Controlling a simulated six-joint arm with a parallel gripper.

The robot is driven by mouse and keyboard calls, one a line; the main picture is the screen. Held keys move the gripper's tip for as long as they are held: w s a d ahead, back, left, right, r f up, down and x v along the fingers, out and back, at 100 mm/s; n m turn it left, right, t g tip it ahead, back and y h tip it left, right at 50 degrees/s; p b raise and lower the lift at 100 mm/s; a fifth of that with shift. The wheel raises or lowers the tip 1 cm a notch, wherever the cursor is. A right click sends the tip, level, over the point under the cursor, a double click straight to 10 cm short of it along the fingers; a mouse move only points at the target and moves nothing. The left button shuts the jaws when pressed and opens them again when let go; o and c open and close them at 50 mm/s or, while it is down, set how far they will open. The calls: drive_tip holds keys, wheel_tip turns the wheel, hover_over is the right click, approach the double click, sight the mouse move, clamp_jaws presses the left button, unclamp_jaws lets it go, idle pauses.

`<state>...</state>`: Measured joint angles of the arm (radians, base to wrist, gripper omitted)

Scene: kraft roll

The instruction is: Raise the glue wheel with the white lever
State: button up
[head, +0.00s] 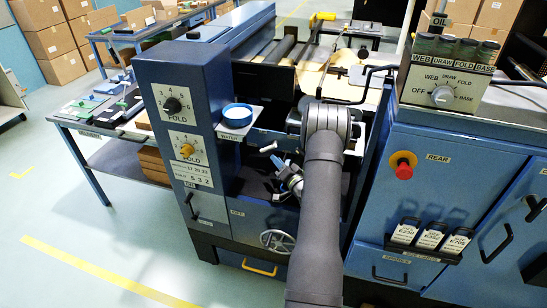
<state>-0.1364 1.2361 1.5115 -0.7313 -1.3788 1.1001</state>
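A small lever with a pale, whitish end (268,147) shows in the dark recess of the blue machine, left of my arm. I cannot tell for certain that it is the white lever. My dark grey arm rises from the bottom middle to its joint in front of the machine. What looks like my gripper (289,178), small, silver and dark, is just below the pale lever end. Its fingers are too small and dark to read, and I cannot tell whether it touches anything. The glue wheel cannot be made out; the recess is dark and partly hidden behind my arm.
The blue control column (185,130) with two knobs stands left, with a blue round dish (237,115) on a ledge beside it. A cabinet (440,190) with a red knob (404,168) stands right. A silver handwheel (277,240) sits low in front. Floor at left is clear.

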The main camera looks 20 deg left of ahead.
sight(269, 147)
drive_tip(key=shift+s+d, duration=0.15)
drive_tip(key=shift+n+g+h, duration=0.4)
drive_tip(key=shift+n, duration=0.1)
drive_tip(key=shift+r+x, duration=0.1)
drive_tip(key=shift+x, duration=1.05)
drive_tip(key=shift+r+x, duration=0.15)
drive_tip(key=shift+x, duration=0.95)
